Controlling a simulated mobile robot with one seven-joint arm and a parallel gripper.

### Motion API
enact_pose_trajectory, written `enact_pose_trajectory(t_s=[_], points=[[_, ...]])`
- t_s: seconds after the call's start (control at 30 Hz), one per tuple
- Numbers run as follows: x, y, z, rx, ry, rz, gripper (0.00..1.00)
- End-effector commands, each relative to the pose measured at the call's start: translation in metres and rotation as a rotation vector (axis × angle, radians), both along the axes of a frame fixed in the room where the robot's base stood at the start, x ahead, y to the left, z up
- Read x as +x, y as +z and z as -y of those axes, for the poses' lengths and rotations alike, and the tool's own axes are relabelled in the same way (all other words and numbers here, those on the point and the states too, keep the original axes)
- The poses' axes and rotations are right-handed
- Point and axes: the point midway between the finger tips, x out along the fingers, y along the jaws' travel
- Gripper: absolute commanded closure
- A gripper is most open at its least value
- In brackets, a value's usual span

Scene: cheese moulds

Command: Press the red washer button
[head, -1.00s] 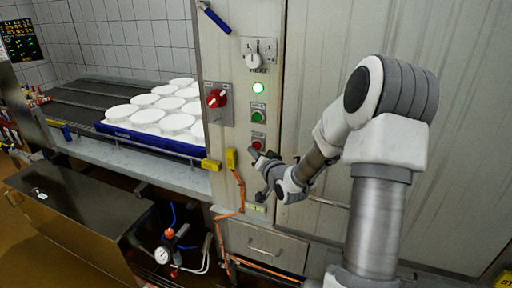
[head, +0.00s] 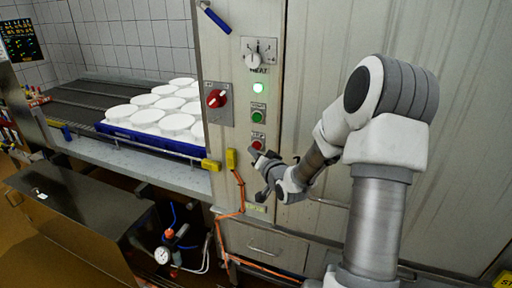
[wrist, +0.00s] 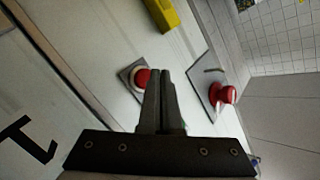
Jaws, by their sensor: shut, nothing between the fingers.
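The small red button (head: 257,145) is on the pale control panel, the lowest in a column under a green button (head: 258,117) and a lit green lamp (head: 259,88). The red button also shows in the wrist view (wrist: 143,77) on a grey square plate. My gripper (head: 263,159) is at the panel just below the red button in the head view. In the wrist view its shut, empty fingers (wrist: 161,73) overlap the right edge of the button. I cannot tell whether the fingertips touch it.
A red rotary switch (head: 216,98) sits left of the buttons, with a dial (head: 253,57) above. Yellow boxes (head: 231,159) with an orange cable are below left. A blue tray (head: 112,129) of white moulds stands on the conveyor at left.

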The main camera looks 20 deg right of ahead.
Motion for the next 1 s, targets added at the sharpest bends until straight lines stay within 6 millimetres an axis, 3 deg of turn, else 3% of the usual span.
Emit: enact_pose_trajectory(t_s=[1.0], points=[[0.0075,-0.0001,0.0076,0.000,0.000,0.000,1.00]])
